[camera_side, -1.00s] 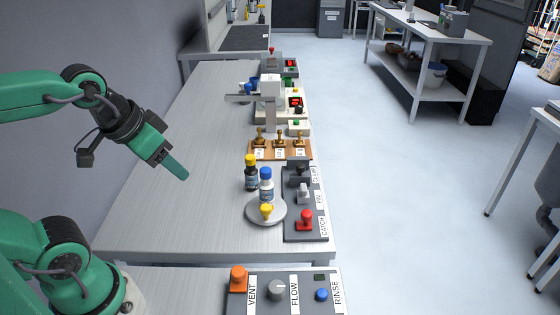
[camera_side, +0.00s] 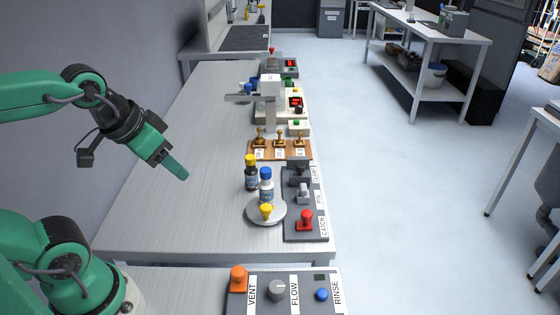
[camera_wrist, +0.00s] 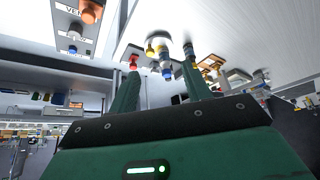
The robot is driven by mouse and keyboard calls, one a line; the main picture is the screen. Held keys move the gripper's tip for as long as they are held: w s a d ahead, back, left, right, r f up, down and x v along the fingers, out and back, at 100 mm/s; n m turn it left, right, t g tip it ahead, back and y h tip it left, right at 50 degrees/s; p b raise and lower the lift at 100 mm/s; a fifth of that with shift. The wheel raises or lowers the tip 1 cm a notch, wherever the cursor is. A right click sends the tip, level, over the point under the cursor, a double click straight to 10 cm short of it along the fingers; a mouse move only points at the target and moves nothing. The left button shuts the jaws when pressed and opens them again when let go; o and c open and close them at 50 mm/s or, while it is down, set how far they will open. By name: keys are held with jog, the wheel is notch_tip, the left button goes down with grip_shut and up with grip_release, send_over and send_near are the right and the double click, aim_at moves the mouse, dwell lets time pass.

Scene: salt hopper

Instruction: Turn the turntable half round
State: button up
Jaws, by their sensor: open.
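The turntable (camera_side: 253,214) is a small round grey disc near the front right of the bench. A yellow knob (camera_side: 267,211) stands at its near edge, and a bottle with a blue cap (camera_side: 266,184) stands at its back. A dark bottle with a yellow cap (camera_side: 251,173) is just behind and left. My gripper (camera_side: 184,177) is in the air to the left of the turntable, apart from it. In the wrist view my gripper (camera_wrist: 160,75) shows two green fingers spread apart with nothing held; the turntable's yellow knob (camera_wrist: 150,51) appears beyond them.
A grey panel with a red CATCH knob (camera_side: 305,220) stands right beside the turntable. Brass levers on a wooden board (camera_side: 280,150) stand farther back. A front panel has an orange VENT knob (camera_side: 238,279). The bench left of the turntable is clear.

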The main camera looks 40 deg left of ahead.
dwell(0.3)
jog(key=m+g, duration=0.6)
jog(key=m, duration=2.1)
send_over(266, 207)
notch_tip(266, 207, down, 12)
jog(key=shift+f, duration=3.9)
jog(key=shift+c, duration=0.2)
